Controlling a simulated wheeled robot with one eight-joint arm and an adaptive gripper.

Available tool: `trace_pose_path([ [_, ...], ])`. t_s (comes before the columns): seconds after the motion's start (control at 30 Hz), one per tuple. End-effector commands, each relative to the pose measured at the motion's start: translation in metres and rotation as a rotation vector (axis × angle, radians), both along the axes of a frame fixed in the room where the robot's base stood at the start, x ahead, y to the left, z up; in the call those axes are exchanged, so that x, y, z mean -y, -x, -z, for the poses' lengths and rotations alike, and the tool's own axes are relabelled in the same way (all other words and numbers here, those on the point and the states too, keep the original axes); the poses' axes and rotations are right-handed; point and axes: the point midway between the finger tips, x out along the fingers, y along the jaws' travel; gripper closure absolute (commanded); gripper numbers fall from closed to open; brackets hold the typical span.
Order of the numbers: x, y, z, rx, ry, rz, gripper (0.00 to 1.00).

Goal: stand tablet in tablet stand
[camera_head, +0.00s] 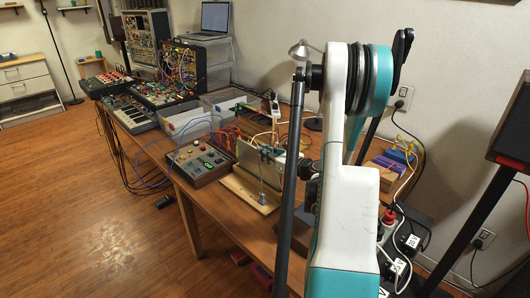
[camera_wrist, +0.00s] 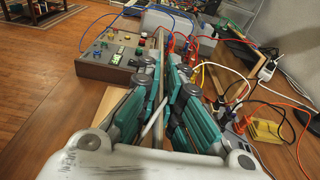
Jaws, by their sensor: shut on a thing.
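The tablet (camera_head: 248,159) is a thin grey slab, upright at a slight tilt over the light wooden tablet stand (camera_head: 236,189) in the head view. I cannot tell whether its lower edge rests in the stand. In the wrist view my gripper (camera_wrist: 168,72) has its teal fingers shut on the tablet (camera_wrist: 159,42), which shows nearly edge-on between them. Part of the wooden stand (camera_wrist: 88,117) shows left of the fingers. A thin metal rod (camera_head: 262,187) rises at the stand's front.
A control box (camera_head: 200,163) with knobs and a green display stands just left of the stand. Cables run behind it. Clear bins (camera_head: 190,122) and synth gear fill the table's far end. Power plugs and coloured blocks (camera_head: 392,165) lie at right.

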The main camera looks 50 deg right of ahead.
Motion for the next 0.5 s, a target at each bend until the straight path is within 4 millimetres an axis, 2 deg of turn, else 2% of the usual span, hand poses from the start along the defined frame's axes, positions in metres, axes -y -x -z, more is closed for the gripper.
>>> trace_pose_path([
  [0.27,-0.0002,0.0001,0.0056,0.001,-0.001,0.000,1.00],
  [0.3,-0.0002,0.0002,0.0053,0.001,-0.001,0.000,0.84],
  [0.37,-0.0002,0.0001,0.0052,0.001,0.000,0.000,0.71],
  [0.5,-0.0002,0.0002,0.0053,0.000,0.000,0.000,0.70],
])
